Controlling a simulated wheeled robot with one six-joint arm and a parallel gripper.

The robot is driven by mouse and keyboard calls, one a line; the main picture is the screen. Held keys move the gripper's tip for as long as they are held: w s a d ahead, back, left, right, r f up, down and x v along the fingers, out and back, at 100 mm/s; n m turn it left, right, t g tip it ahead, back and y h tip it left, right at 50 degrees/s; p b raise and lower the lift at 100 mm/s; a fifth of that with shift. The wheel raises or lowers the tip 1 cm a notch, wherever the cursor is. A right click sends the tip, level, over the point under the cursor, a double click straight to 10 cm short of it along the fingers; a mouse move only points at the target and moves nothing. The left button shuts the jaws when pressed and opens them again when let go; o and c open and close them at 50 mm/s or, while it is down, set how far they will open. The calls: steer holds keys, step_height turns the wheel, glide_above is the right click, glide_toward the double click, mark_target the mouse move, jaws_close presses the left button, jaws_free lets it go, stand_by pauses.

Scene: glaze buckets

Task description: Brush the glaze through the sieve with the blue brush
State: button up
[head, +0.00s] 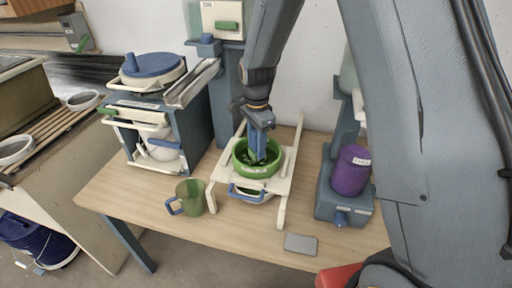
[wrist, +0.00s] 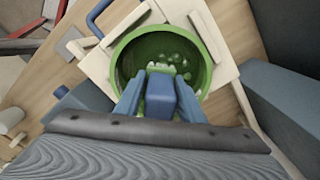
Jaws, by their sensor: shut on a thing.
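The green sieve (head: 243,169) sits on a cream wooden stand (head: 284,186) in the middle of the table. A bowl with a blue handle (head: 240,192) shows beneath it. My gripper (head: 259,150) points down over the sieve, shut on the blue brush (wrist: 160,95). The brush's lower end is inside the sieve ring, which also shows in the wrist view (wrist: 205,70). Pale bristles or glaze lumps (wrist: 162,52) show on the sieve floor. Whether the brush touches the mesh is hard to tell.
A green jug (head: 190,197) stands left of the stand. A purple container (head: 352,170) sits on a blue-grey machine at right. A grey flat card (head: 300,243) lies near the front edge. A blue-grey cabinet with a lidded pot (head: 152,66) stands back left.

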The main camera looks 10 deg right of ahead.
mark_target(256, 131)
step_height(256, 131, up, 7)
steer(key=shift+f+p, duration=0.2)
steer(key=shift+p, duration=0.65)
